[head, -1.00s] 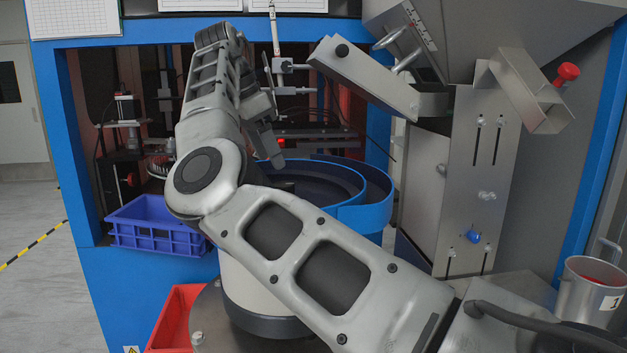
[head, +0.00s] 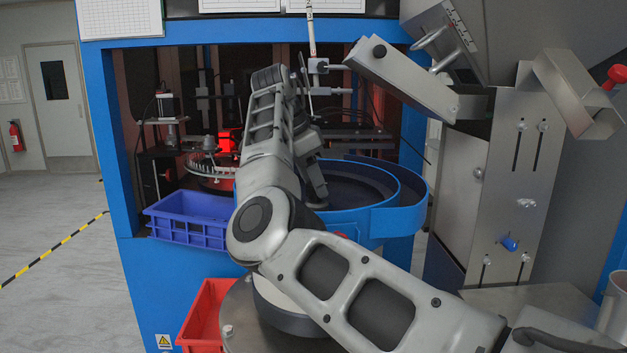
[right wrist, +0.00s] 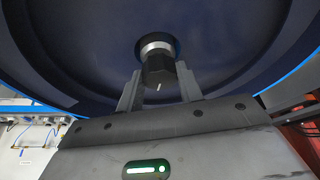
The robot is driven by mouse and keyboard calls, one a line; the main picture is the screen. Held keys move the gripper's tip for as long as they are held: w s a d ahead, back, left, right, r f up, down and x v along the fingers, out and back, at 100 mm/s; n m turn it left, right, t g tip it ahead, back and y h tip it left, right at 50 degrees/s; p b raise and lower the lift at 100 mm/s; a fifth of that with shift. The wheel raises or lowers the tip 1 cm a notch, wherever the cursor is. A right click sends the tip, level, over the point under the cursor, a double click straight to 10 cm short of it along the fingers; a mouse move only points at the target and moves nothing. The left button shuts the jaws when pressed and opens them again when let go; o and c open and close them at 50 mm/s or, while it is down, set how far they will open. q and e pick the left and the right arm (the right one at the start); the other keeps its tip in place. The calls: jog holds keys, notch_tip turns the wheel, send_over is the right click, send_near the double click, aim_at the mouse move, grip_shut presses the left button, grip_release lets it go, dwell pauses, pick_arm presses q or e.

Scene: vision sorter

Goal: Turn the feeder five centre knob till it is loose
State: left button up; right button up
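The feeder's centre knob (right wrist: 158,68) is a dark, faceted piece with a bright metal collar and a short pale mark. It stands in the middle of the dark blue bowl (right wrist: 75,55) in the right wrist view. My right gripper (right wrist: 160,78) has one finger on each side of the knob, with no clear gap, and appears shut on it. In the head view my right gripper (head: 318,200) reaches down into the round blue feeder bowl (head: 408,188), and the knob is hidden there. My left gripper is not in view.
A blue crate (head: 188,232) and a red bin (head: 200,318) stand left of the feeder. A metal chute (head: 402,82) hangs above the bowl's right side. The hopper stand (head: 535,170) and a metal cup (head: 612,305) are at right. The floor at left is clear.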

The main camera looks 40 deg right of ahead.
jog(key=shift+n, duration=0.3)
jog(key=n, duration=0.1)
jog(key=n+t, duration=0.1)
jog(key=n, duration=0.1)
jog(key=n+t, duration=0.1)
jog(key=n, duration=0.1)
jog(key=shift+s+r, duration=0.1)
jog(key=shift+s, duration=0.15)
jog(key=n+t, duration=0.1)
jog(key=n, duration=0.2)
jog(key=n+t, duration=0.1)
jog(key=n, duration=0.1)
jog(key=shift+s+d+n+y, duration=0.1)
jog(key=shift+s+n+y, duration=0.05)
jog(key=shift+n+y, duration=0.25)
jog(key=n+t+y, duration=0.1)
jog(key=n, duration=0.2)
jog(key=n+y, duration=0.1)
jog(key=n, duration=0.2)
jog(key=shift+s+d+t, duration=0.1)
jog(key=shift+d+t, duration=0.05)
jog(key=shift+t, duration=0.25)
jog(key=n+y, duration=0.1)
jog(key=n, duration=0.1)
jog(key=n+y, duration=0.1)
jog(key=n, duration=0.2)
jog(key=shift+d, duration=0.15)
jog(key=shift+n, duration=0.4)
jog(key=o, duration=1)
